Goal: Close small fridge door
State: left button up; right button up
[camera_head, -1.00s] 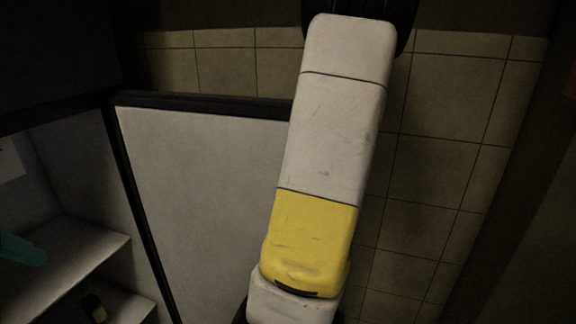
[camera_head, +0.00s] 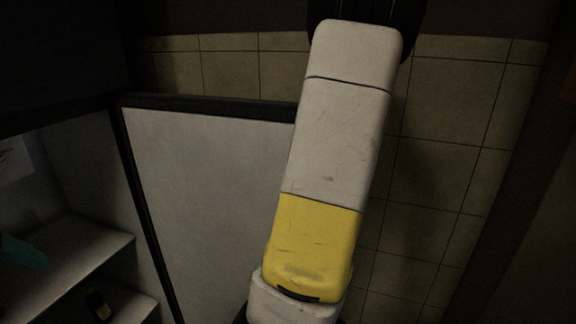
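The small fridge's door (camera_head: 210,200) stands open in the middle left. Its white inner face and dark rim (camera_head: 215,104) show, and its right side is hidden behind my white and yellow arm link. The fridge's lit inside (camera_head: 70,200) shows at the left, with white shelves (camera_head: 75,262). Neither gripper can be made out in view. Whether my arm touches the door cannot be told.
A teal item (camera_head: 22,252) lies on the upper shelf at the left edge, and a small dark item (camera_head: 98,306) stands lower down. A tiled surface (camera_head: 430,170) lies behind and right of the door. Dark vertical edges bound the right side.

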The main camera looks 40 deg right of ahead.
jog(key=shift+c, duration=0.2)
grip_shut()
dwell(1.2)
